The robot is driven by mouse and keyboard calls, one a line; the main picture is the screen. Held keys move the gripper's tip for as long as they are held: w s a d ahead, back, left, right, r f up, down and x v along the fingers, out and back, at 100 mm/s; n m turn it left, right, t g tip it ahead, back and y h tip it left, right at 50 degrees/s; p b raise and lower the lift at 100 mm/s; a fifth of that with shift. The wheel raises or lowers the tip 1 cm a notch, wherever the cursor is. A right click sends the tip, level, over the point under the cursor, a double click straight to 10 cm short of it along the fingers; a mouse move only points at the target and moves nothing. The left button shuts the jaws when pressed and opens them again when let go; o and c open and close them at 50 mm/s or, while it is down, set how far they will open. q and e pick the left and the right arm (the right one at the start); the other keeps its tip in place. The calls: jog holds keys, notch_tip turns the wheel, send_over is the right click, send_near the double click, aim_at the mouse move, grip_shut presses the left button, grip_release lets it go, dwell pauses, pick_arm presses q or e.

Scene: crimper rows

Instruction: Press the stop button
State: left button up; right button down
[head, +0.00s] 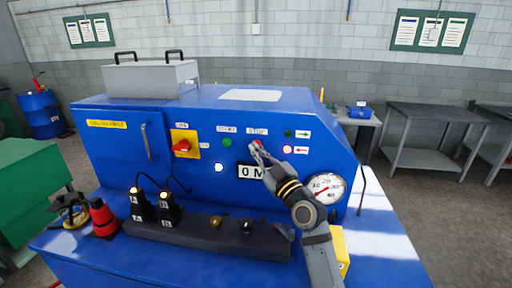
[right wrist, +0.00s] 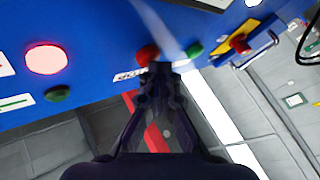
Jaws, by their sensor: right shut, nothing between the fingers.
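The red stop button (head: 256,144) is on the front of the blue machine panel, below a small white label. My right gripper (head: 260,154) is shut and empty, with its fingertips at the button and partly covering it. In the right wrist view the red button (right wrist: 147,55) shows right beside the closed fingertips (right wrist: 160,68). I cannot tell whether the fingertips touch it or whether it is pressed in. My left gripper is not in view.
A green button (head: 227,143) and a lit white one (head: 219,168) sit left of the stop button. A red rotary switch (head: 182,147) is further left. A lit pink lamp (head: 287,150) and a gauge (head: 326,188) are to the right. A dark rail (head: 200,237) lies below.

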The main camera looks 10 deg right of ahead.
jog(key=shift+w+d, duration=0.1)
jog(key=shift+w, duration=0.1)
dwell(0.6)
jog(key=shift+s+a, duration=0.4)
jog(key=shift+s, duration=0.45)
jog(key=shift+b, duration=0.3)
jog(key=s, duration=0.1)
jog(key=s+a+b, duration=0.1)
jog(key=s, duration=0.1)
jog(key=s+a, duration=0.1)
jog(key=shift+s, duration=0.3)
jog(key=shift+f, duration=0.15)
